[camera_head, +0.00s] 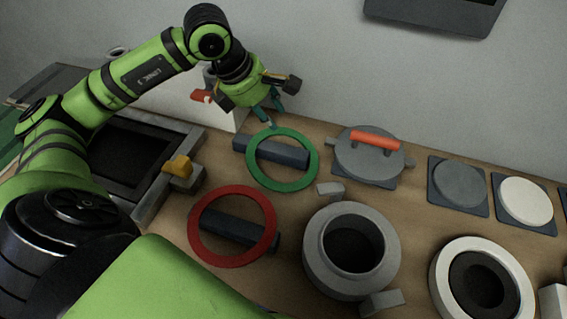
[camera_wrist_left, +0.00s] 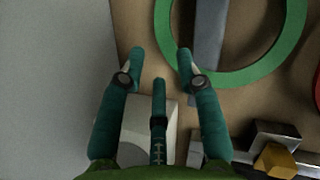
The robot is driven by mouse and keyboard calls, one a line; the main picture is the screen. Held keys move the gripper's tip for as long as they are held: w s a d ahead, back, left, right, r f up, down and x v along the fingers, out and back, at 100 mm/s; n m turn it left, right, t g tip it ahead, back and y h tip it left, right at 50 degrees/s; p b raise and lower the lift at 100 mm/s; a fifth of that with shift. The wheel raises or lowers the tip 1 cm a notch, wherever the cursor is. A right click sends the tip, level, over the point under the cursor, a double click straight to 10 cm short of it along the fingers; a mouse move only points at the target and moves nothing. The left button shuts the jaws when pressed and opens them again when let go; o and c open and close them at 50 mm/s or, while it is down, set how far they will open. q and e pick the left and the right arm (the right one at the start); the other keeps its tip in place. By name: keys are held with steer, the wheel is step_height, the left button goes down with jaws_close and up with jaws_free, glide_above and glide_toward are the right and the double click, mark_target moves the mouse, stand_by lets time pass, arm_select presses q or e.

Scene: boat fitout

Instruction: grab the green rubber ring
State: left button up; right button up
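The green rubber ring (camera_head: 284,186) lies over a dark grey bar (camera_head: 285,154) on the brown worktop, toward the wall. It also shows at the top of the left wrist view (camera_wrist_left: 236,78), with its upper part cut off. My left gripper (camera_head: 271,116) comes down at the ring's wall-side edge. In the left wrist view its teal fingers (camera_wrist_left: 161,60) are spread, with nothing between them. The right-hand fingertip there overlaps the ring's near rim; I cannot tell whether it touches. My right gripper is not in view.
A red ring (camera_head: 270,225) lies on another dark bar nearer me. A grey round housing (camera_head: 312,250) stands right of it. A lid with an orange handle (camera_head: 374,140) is right of the green ring. A framed hatch with a yellow latch (camera_head: 178,167) is left. The wall rises behind.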

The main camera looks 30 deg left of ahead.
mark_target(280, 128)
arm_select(q)
steer(key=p+x, duration=0.1)
steer(key=x, duration=0.5)
steer(key=shift+w+d+f, duration=0.1)
steer(key=shift+f, duration=0.25)
jaws_close()
